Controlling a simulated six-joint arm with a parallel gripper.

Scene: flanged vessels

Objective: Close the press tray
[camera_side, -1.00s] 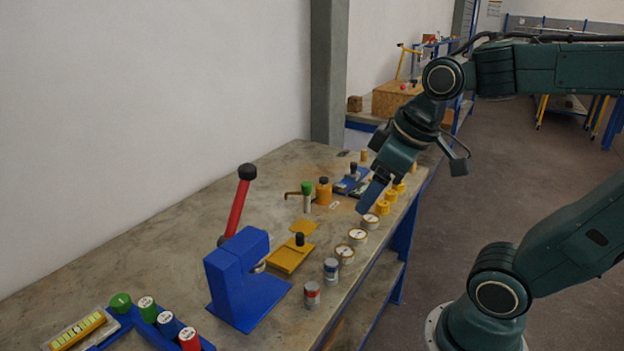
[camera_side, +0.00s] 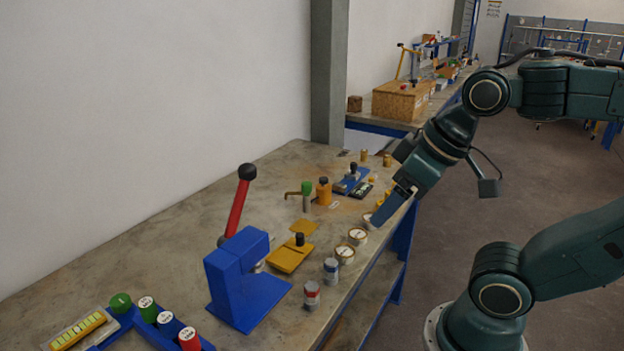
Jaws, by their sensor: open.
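The press is a blue body (camera_side: 240,278) with a red lever (camera_side: 236,207) topped by a black knob, standing on the table. The yellow press tray (camera_side: 290,257) sticks out from the right side of the press, with a black knob (camera_side: 299,239) upright on it. My gripper (camera_side: 383,218) is at the table's right edge, tilted down, to the right of the tray and apart from it. Its blue fingers overlap in this view, and I see nothing held between them. They partly hide a round white-topped container.
A row of round white-topped containers (camera_side: 358,237) and small cans (camera_side: 312,295) lines the right table edge, between my gripper and the tray. A green-topped piece (camera_side: 306,190) and an orange bottle (camera_side: 324,191) stand behind.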

